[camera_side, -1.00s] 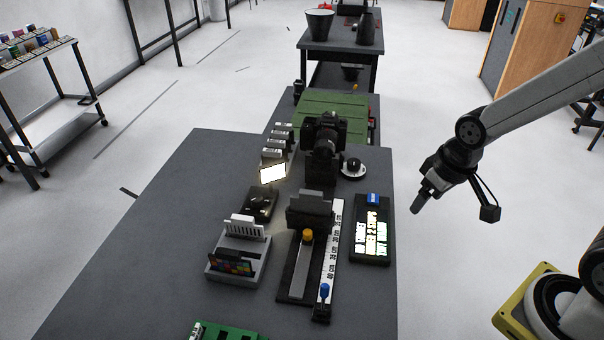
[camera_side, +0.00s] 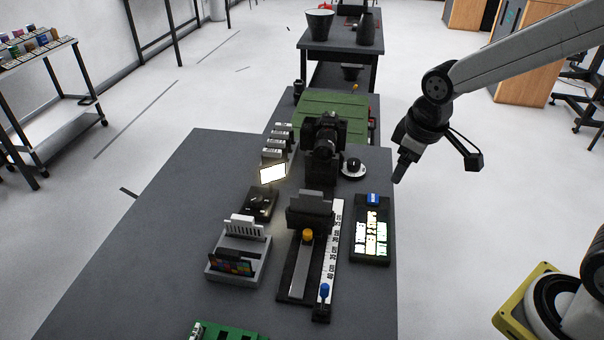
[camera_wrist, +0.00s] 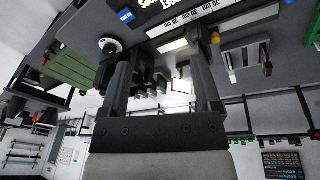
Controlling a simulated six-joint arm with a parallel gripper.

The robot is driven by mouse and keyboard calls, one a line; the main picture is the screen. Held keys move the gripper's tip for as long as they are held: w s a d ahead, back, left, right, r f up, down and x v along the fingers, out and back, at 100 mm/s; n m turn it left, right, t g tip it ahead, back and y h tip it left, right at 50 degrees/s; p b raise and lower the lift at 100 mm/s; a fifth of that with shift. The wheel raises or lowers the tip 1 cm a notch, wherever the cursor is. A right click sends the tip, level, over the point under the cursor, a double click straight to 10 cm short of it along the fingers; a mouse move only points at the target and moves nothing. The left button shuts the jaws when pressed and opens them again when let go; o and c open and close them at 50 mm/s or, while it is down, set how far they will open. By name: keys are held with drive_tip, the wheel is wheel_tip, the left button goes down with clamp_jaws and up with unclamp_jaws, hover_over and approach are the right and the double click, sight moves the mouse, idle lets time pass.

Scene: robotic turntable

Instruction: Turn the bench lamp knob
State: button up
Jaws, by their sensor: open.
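The bench lamp (camera_side: 272,174) is a small lit white panel standing left of the camera in the side view. A dark box (camera_side: 260,205) with a black knob-like part on top sits just in front of it; the knob's setting is too small to read. In the wrist view a bright panel (camera_wrist: 181,86), seemingly the lamp, shows between the fingers. My gripper (camera_side: 400,174) is open and empty, in the air beyond the bench's right edge, well to the right of the lamp and box. Its two fingers frame the wrist view (camera_wrist: 163,65).
A black camera (camera_side: 323,135) stands mid-bench, with a round white-rimmed dial (camera_side: 353,167) to its right. A lit button panel (camera_side: 371,240) lies near the right edge. A slide rail with a ruler (camera_side: 333,240) and a card rack (camera_side: 238,262) occupy the front. The bench's left side is clear.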

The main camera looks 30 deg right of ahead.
drive_tip(key=w+a+r+n+h, duration=0.1)
drive_tip(key=w+a+n, duration=0.6)
drive_tip(key=w+n, duration=0.5)
drive_tip(key=n+h, duration=0.2)
drive_tip(key=n, duration=0.9)
hover_over(256, 199)
drive_tip(key=s+a, duration=0.2)
wheel_tip(256, 199, down, 13)
drive_tip(key=shift+s+a+f+t, duration=0.1)
drive_tip(key=shift+a+f+t, duration=0.05)
drive_tip(key=shift+t, duration=0.25)
drive_tip(key=shift+f, duration=0.1)
drive_tip(key=shift+x, duration=3.75)
